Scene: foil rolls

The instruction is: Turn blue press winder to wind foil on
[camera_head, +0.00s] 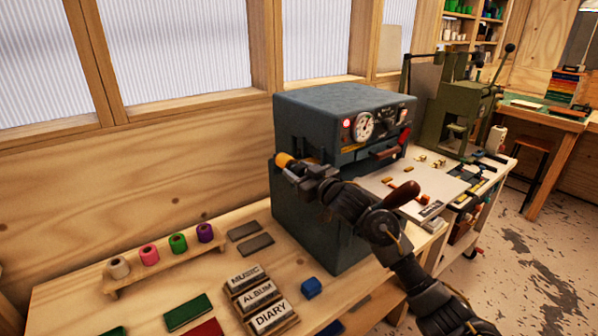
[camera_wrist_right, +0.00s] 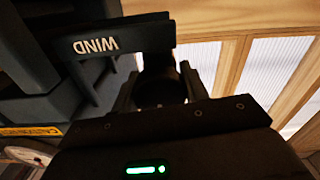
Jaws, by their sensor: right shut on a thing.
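The blue-grey press (camera_head: 325,115) stands on the wooden bench, with a gauge on its front. In the right wrist view the two fingers of the right gripper (camera_wrist_right: 158,95) stand on either side of the dark winder (camera_wrist_right: 160,68), whose shape is mostly hidden. A dark plate lettered WIND (camera_wrist_right: 97,46) is beside it. A gold-orange roll (camera_head: 285,160) shows at the press's left side, just beyond the gripper. My left gripper is not in view.
A wooden rack (camera_head: 190,257) holds several coloured foil rolls at left. Blocks lettered MUSIC, ALBUM and DIARY (camera_head: 258,295) and a small blue block (camera_head: 311,288) lie on the bench before the press. A green press (camera_head: 460,115) stands at right. The wall with windows is close behind.

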